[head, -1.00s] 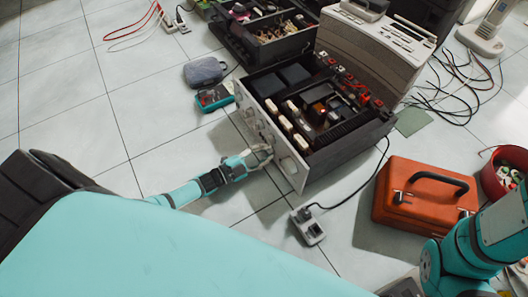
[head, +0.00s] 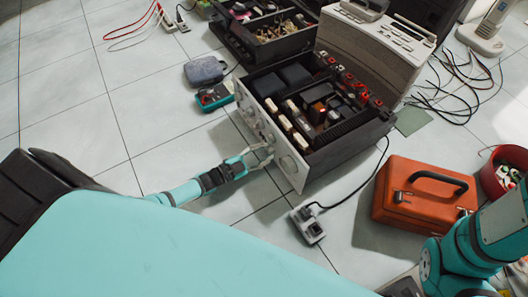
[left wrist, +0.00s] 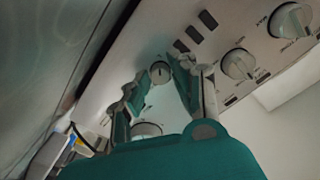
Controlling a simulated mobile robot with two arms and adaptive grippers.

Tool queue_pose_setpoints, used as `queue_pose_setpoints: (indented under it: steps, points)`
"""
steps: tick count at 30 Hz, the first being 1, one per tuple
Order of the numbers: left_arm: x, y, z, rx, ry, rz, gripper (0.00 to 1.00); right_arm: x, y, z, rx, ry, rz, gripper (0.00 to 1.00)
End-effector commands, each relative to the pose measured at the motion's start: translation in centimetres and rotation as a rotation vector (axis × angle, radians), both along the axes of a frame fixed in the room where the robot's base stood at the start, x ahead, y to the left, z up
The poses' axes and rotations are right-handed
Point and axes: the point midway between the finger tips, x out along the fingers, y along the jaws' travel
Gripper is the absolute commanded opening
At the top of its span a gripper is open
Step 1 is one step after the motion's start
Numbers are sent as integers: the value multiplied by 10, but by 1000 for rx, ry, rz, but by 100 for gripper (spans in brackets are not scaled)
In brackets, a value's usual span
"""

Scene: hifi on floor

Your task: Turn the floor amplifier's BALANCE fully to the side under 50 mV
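The floor amplifier (head: 335,155) stands on the tiles with its top open and its pale front panel facing lower left. My left gripper (head: 266,155) is at that panel. In the left wrist view, a small round knob (left wrist: 160,72) with a dark mark lies between the fingertips of my left gripper (left wrist: 157,70). The fingers are spread around it, and I see no clear grip on it. Larger knobs (left wrist: 238,65) sit to the right; their labels are too small to read. A teal multimeter (head: 213,97) lies left of the amplifier; its reading is unreadable. My right gripper is out of view.
A grey pouch (head: 205,71) lies behind the multimeter. A power strip (head: 307,225) with a black cable is on the floor in front of the amplifier. An orange toolbox (head: 424,197) and red bowl (head: 503,172) are at right.

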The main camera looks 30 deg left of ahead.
Motion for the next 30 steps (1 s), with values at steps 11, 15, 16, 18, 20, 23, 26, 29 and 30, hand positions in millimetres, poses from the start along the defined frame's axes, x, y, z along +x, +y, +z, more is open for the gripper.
queue_pose_setpoints:
  steps: [11, 15, 16, 18, 20, 23, 26, 29, 30]
  points:
    - [0, 0, 0, 1, -1, 0, 44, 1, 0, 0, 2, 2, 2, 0]
    - [-9, 5, -1, 2, 1, 0, 44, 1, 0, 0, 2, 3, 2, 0]
    - [-12, 7, -1, 2, 2, 1, 44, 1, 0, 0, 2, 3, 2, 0]
    - [-23, 13, -1, 3, 3, 0, 44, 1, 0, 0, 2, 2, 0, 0]
    - [-34, 20, -1, 3, 3, 0, 44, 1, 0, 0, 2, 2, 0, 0]
    - [-53, 31, -1, 2, 3, 1, 44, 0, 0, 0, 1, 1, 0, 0]
    - [-71, 42, -1, 2, 4, 0, 44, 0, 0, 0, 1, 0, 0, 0]
    - [-85, 50, 0, 2, 2, 1, 44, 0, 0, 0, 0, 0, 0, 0]
    - [-90, 53, -1, 2, 3, 1, 44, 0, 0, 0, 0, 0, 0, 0]
